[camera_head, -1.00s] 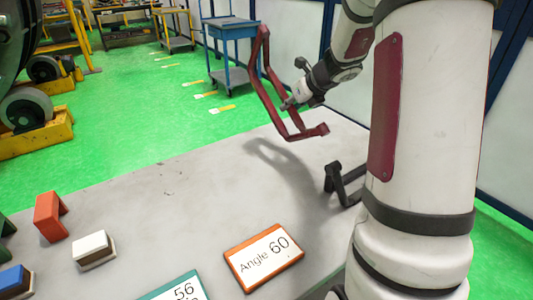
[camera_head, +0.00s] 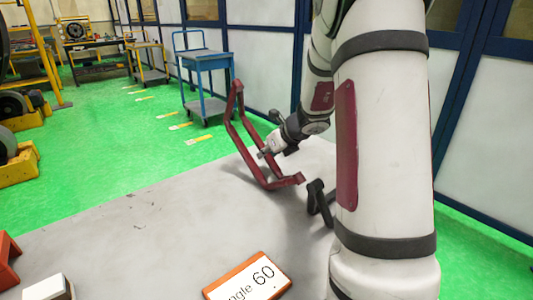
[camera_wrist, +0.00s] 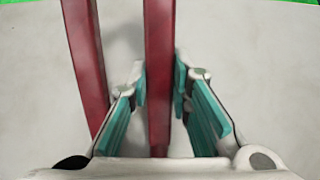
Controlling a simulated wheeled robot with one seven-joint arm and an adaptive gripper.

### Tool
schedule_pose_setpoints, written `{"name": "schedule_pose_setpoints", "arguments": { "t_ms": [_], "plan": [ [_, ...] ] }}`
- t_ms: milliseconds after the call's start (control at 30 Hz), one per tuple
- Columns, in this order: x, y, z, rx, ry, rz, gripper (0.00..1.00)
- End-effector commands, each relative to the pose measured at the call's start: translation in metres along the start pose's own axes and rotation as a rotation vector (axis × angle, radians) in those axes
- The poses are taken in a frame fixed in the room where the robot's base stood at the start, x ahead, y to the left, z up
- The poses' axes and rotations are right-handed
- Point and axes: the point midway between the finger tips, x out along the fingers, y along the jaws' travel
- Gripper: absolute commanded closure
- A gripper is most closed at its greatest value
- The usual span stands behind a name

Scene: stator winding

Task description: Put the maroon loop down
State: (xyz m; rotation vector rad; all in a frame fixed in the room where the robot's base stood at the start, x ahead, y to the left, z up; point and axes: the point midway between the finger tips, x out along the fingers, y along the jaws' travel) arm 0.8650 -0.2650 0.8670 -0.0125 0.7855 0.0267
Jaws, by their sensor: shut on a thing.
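The maroon loop (camera_head: 243,140) is a long angular frame, held tilted at the far right part of the grey table (camera_head: 130,225). Its lower end is close to the tabletop; I cannot tell whether it touches. My gripper (camera_head: 268,151) is shut on one long side of the loop. In the wrist view, that side of the loop (camera_wrist: 158,70) runs between the teal finger pads of my gripper (camera_wrist: 160,100), and the other side runs parallel on the left.
A black angular piece (camera_head: 319,203) stands on the table just right of the loop's lower end. A blue cart (camera_head: 205,75) stands beyond the table. The table's middle is clear.

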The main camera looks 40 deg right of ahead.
Motion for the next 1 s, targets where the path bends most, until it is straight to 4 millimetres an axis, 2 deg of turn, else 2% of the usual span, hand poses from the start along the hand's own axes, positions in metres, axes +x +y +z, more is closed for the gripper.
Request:
{"name": "schedule_pose_setpoints", "arguments": {
  "t_ms": [33, 67, 100, 133, 467, 567, 1000],
  "plan": [
    [0.002, 0.000, -0.001, 0.000, -0.001, 0.000, 1.00],
    [0.001, 0.000, -0.001, 0.000, 0.000, 0.000, 0.74],
    [0.001, 0.000, -0.001, 0.000, 0.000, 0.000, 0.65],
    [0.001, 0.000, -0.001, 0.000, 0.000, 0.000, 0.61],
    [0.000, 0.000, -0.001, 0.000, 0.001, 0.000, 0.61],
    [-0.006, 0.000, 0.001, 0.000, 0.001, -0.001, 0.61],
    [-0.092, 0.000, 0.002, 0.001, -0.001, -0.002, 0.61]
  ]
}}
